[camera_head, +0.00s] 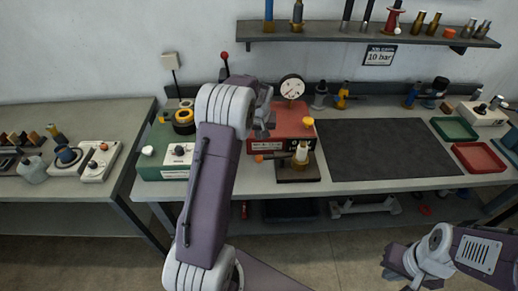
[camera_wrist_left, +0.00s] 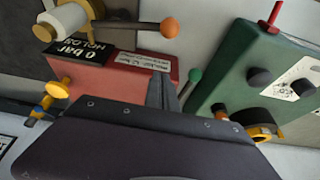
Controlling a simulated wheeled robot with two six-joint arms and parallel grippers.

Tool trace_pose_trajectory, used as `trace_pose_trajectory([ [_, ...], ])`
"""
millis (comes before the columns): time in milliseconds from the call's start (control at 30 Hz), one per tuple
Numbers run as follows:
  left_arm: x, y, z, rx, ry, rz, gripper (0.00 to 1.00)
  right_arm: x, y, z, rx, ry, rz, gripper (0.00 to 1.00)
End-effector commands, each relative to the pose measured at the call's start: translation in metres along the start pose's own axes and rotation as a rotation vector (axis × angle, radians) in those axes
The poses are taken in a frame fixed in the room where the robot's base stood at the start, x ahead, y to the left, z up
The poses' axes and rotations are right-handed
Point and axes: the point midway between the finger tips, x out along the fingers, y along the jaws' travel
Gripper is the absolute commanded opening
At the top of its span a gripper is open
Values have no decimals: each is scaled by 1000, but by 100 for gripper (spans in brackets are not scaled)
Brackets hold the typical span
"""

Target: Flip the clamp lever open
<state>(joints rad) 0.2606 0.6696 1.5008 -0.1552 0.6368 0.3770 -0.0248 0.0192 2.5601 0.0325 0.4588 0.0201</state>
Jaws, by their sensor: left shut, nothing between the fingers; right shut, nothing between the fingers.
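The clamp (camera_head: 298,172) stands on a dark base in front of the red box. Its lever (camera_head: 270,157) lies about level, with an orange knob at its left end. In the left wrist view the lever (camera_wrist_left: 135,25) with its orange ball runs right from the pale clamp cylinder (camera_wrist_left: 68,18). My left gripper (camera_head: 265,127) is shut and empty, in front of the red box, above the lever and apart from it. Its shut fingers (camera_wrist_left: 162,93) show in the wrist view. My right gripper (camera_head: 390,264) is shut and empty, low in front of the bench.
The red box (camera_head: 327,133) with a dial gauge stands behind the clamp. A green box (camera_head: 160,171) with knobs stands left of it, partly behind my left arm. A dark mat (camera_head: 385,150) lies clear to the right.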

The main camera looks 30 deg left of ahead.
Motion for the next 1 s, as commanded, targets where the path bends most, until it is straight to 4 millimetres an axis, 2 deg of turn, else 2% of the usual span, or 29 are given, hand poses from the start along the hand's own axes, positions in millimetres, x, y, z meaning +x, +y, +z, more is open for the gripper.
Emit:
trace_pose_trajectory([
  [267,59,0,1,0,-4,-1,0,-15,0,-2,0,0,0,0],
  [533,54,0,34,1,0,0,0,-24,0,-2,0,0,0,0],
  [1000,55,0,40,-2,1,0,0,-22,0,-2,0,0,0,0],
])
